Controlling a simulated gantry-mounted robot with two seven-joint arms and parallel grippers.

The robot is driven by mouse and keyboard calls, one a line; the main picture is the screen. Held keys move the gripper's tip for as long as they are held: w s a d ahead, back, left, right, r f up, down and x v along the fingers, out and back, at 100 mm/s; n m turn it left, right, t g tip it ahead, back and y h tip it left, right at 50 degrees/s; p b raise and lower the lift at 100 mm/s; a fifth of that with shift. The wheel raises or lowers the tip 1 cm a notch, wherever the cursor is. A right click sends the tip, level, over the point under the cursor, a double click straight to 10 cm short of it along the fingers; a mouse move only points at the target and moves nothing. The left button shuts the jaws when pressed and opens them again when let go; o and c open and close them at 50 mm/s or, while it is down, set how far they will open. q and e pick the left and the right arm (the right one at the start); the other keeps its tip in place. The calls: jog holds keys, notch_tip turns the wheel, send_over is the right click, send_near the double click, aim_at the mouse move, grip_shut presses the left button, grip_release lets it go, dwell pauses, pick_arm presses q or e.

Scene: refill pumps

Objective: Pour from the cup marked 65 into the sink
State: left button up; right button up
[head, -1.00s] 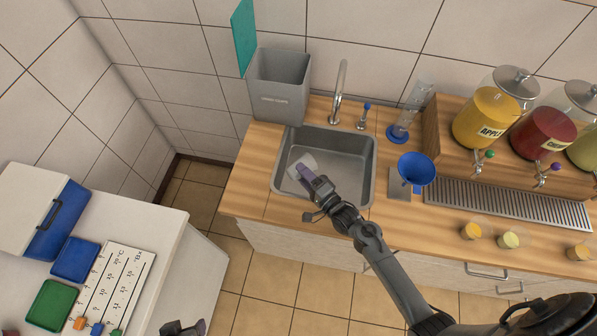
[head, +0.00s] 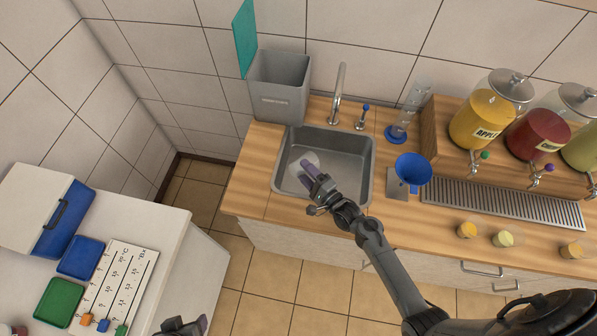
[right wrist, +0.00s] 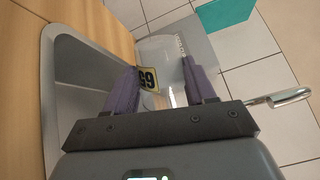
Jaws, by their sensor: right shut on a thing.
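The clear cup marked 65 (right wrist: 172,62) is between the purple fingers of my right gripper (right wrist: 162,86), and its yellow 65 label shows beside the left finger. In the head view my right gripper (head: 313,175) is shut on this cup (head: 304,159) over the front left part of the steel sink (head: 350,144). The cup is faint there and partly hidden by the fingers. I cannot tell its exact tilt or whether liquid is inside. My left gripper (head: 188,327) shows only partly at the bottom edge, away from the sink.
A tall faucet (head: 339,90) stands behind the sink, with a grey bin (head: 278,88) at the back left. To the right are a blue funnel (head: 413,169), a measuring cylinder (head: 409,108), juice dispensers (head: 486,122) and several small filled cups (head: 467,230).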

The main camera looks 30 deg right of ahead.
jog(key=shift+d+r+m, duration=0.1)
jog(key=shift+r+m, duration=0.1)
jog(key=shift+m, duration=0.1)
jog(key=shift+w, duration=0.1)
jog(key=shift+w, duration=0.1)
